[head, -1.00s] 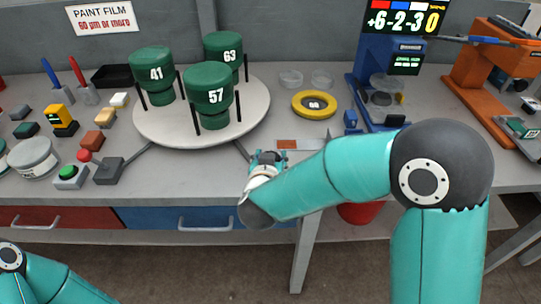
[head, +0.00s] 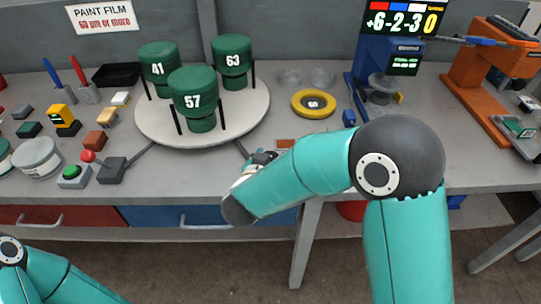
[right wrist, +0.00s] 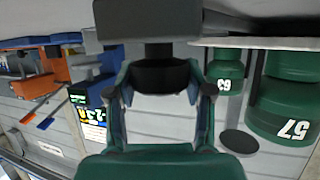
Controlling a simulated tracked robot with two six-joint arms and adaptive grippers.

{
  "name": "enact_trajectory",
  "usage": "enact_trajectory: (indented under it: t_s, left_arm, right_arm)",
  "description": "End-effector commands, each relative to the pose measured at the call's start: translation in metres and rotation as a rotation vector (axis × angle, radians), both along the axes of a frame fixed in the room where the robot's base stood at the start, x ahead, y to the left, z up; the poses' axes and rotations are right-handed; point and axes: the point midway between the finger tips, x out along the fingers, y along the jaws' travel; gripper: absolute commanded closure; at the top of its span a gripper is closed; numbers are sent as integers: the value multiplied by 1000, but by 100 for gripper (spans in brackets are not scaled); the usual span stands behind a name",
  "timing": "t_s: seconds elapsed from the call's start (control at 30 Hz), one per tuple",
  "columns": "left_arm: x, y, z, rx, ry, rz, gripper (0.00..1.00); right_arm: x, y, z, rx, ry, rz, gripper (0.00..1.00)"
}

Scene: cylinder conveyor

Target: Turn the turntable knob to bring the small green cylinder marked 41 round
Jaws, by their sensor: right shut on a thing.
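The green cylinder marked 41 (head: 158,68) stands at the back left of the round pale turntable (head: 240,118). The cylinder marked 57 (head: 193,100) stands at the front and the one marked 63 (head: 232,60) at the back right. Cylinders 63 (right wrist: 225,78) and 57 (right wrist: 288,110) also show in the right wrist view. My right gripper (head: 262,157) is at the turntable's front right. In the right wrist view its fingers are shut on a black knob (right wrist: 158,76) below a grey block. The knob is mostly hidden in the head view. My left gripper is out of view.
A yellow ring (head: 314,103) lies right of the turntable, before a blue stand (head: 362,82) and an orange stand (head: 495,72). A red-balled grey box (head: 112,170), a green button (head: 72,175) and small blocks crowd the left side.

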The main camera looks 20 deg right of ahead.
Motion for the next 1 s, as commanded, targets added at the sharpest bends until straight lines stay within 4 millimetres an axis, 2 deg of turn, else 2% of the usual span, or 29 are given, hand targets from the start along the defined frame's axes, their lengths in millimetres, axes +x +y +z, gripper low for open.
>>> enact_trajectory:
  t_s: [1.0]
  left_arm:
    - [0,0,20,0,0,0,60]
  right_arm:
    - [-1,1,-1,0,5,-148,83]
